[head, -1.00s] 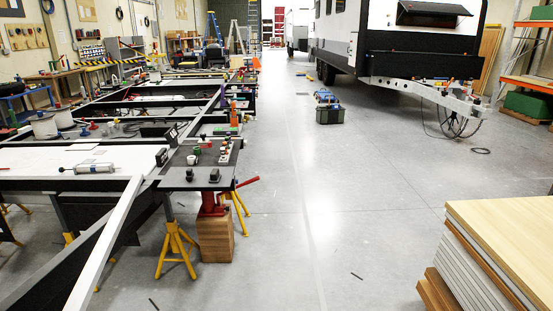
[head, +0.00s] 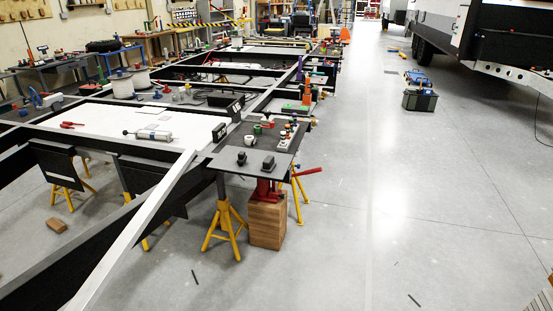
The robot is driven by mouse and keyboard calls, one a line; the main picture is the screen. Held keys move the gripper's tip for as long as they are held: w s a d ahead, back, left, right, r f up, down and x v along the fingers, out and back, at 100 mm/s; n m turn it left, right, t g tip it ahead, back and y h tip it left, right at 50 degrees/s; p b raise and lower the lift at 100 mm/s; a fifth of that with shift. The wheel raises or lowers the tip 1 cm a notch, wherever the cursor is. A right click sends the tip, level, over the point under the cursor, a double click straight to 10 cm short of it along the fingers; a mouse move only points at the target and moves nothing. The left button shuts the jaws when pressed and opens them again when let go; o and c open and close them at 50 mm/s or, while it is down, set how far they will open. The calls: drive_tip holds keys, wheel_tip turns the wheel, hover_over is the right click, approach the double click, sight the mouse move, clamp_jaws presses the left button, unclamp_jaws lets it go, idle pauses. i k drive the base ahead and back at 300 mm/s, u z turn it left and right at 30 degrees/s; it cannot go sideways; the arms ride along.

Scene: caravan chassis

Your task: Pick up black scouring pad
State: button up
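I cannot pick out a black scouring pad for certain. Small dark items sit on the black plate (head: 228,163) at the near end of the chassis, among them one dark block (head: 241,158) and another dark block (head: 268,163). They are too small to tell what they are. Several small red, white and green parts stand behind them on the same plate. My gripper is not in view.
A white panel (head: 110,122) on the chassis holds a grey cylindrical tool (head: 153,135) and red-handled pliers (head: 72,125). Yellow stands (head: 226,225) and a wooden block (head: 268,222) are under the near end. Open grey floor (head: 400,200) lies to the right.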

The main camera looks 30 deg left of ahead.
sight(268, 164)
drive_tip(key=i, duration=2.05)
drive_tip(key=z, duration=1.4)
drive_tip(key=k, duration=0.1)
drive_tip(key=u, duration=2.85)
drive_tip(key=k, duration=0.2)
drive_tip(key=u, duration=1.95)
